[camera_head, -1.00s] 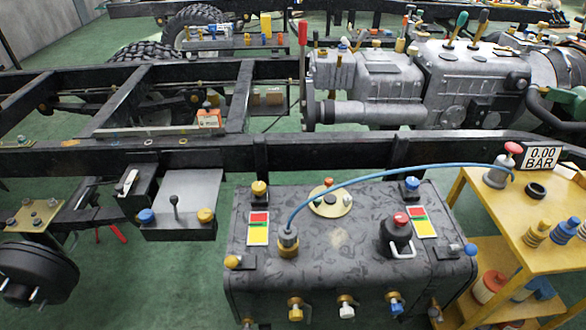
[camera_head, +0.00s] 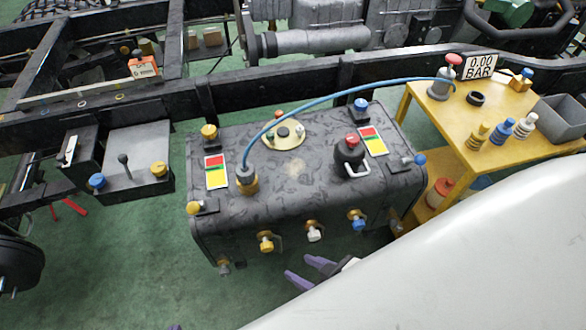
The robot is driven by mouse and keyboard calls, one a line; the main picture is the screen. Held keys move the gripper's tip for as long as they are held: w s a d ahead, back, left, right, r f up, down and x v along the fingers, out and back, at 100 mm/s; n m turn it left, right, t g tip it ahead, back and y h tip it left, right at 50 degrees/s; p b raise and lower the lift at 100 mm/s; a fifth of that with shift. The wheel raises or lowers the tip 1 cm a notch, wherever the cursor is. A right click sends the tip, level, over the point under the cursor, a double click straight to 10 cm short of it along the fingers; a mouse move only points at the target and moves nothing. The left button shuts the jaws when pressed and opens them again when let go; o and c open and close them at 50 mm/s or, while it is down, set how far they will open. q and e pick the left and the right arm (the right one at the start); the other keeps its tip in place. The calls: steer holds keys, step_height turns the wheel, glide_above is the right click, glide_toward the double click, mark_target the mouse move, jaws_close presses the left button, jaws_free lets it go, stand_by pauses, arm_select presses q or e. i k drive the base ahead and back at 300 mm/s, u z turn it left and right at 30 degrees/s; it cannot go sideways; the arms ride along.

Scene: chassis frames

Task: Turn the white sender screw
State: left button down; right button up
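The round cream sender plate (camera_head: 271,143) lies on top of the dark tank (camera_head: 215,225). Small screws stand around its dark centre: an orange-red one at the back, a green one at the left and a pale one (camera_head: 300,130) at the right, too small to tell surely as white. My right gripper (camera_head: 297,265), with purple fingers, is open and empty, low in front of the tank's front face. It is apart from the sender plate. A small purple tip at the bottom edge may be my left gripper (camera_head: 175,327); the rest is out of frame.
Yellow, white and blue taps (camera_head: 314,232) stick out of the tank's front. A blue hose (camera_head: 340,91) arches over the tank to the yellow cart (camera_head: 450,140) at the right. A black cap with a red top (camera_head: 349,157) stands right of the plate.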

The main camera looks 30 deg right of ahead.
mark_target(299, 129)
steer(key=u, duration=1.35)
steer(key=k, duration=1)
steer(key=z, duration=1.25)
steer(key=i, duration=0.4)
steer(key=z, duration=0.05)
